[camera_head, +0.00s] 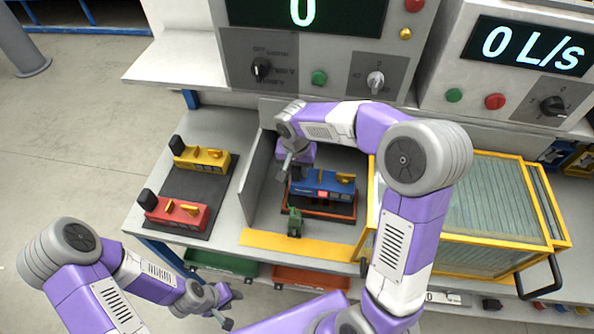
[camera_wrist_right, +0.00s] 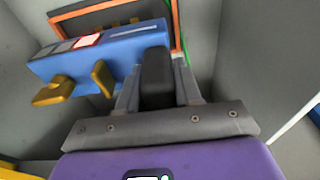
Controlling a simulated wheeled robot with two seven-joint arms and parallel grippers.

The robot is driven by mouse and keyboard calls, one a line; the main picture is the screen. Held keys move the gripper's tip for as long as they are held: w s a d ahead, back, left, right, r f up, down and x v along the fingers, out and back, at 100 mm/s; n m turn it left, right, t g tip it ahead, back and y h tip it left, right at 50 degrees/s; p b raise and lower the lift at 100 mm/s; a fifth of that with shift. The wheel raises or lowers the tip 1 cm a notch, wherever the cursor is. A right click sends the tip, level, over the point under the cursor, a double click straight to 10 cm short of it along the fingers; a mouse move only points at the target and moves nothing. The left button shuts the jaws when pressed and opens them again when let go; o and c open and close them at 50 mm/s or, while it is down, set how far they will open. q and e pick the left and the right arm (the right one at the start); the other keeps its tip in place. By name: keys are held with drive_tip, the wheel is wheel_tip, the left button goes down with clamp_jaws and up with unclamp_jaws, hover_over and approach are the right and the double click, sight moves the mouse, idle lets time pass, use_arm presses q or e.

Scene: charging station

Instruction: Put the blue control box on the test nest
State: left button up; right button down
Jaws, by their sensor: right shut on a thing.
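The blue control box (camera_head: 318,183) has yellow knobs, a lit red patch and a black end block. It is over the test nest (camera_head: 330,212), a dark plate with an orange frame; I cannot tell whether they touch. The nest frame also shows behind the box (camera_wrist_right: 105,60) in the right wrist view (camera_wrist_right: 176,25). My right gripper (camera_head: 287,172) is shut on the box's black end block (camera_wrist_right: 157,72) at its left end. My left gripper (camera_head: 231,307) is open and empty, low in the head view, away from the box.
A green part (camera_head: 294,222) stands at the nest's front edge. A grey wall (camera_head: 257,175) is left of the nest, and a yellow-framed glazed case (camera_head: 490,205) is right. Yellow (camera_head: 203,158) and red (camera_head: 176,213) boxes sit on a dark mat (camera_head: 190,188). A yellow strip (camera_head: 300,246) runs in front.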

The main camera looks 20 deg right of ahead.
idle(0.4)
drive_tip(key=shift+f+b, duration=0.3)
drive_tip(key=shift+b, duration=0.05)
drive_tip(key=shift+f+b, duration=2.55)
drive_tip(key=shift+f, duration=0.45)
drive_tip(key=c, duration=0.7)
unclamp_jaws()
drive_tip(key=shift+s, duration=0.1)
drive_tip(key=shift+r, duration=0.1)
drive_tip(key=r, duration=0.2)
drive_tip(key=r+p, duration=0.1)
drive_tip(key=r, duration=0.2)
drive_tip(key=r+p, duration=0.1)
drive_tip(key=r, duration=0.1)
drive_tip(key=shift+s+a+r, duration=0.2)
drive_tip(key=shift+s+a, duration=0.1)
drive_tip(key=shift+s, duration=0.05)
